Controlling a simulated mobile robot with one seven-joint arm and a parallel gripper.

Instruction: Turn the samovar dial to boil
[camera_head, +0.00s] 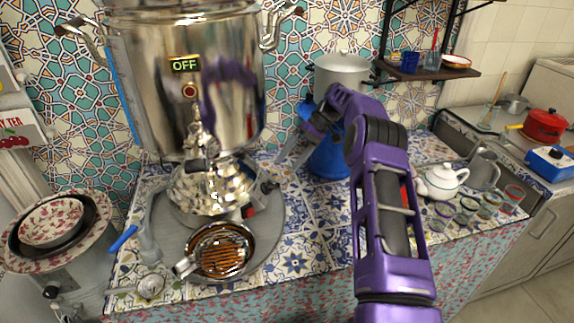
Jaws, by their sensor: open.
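The samovar (150,85) is a large shiny metal urn standing at the left of the tiled counter. A black sign on its front reads OFF in green letters (185,64), with a round red light (190,92) below it. A dark knob-like part (268,187) sticks out at the right of its base; I cannot tell if it is the dial.
A blue container (328,158) stands behind my wrist. A white teapot (442,181) and several small glasses (467,209) are at the right. Tiled counter shows between.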

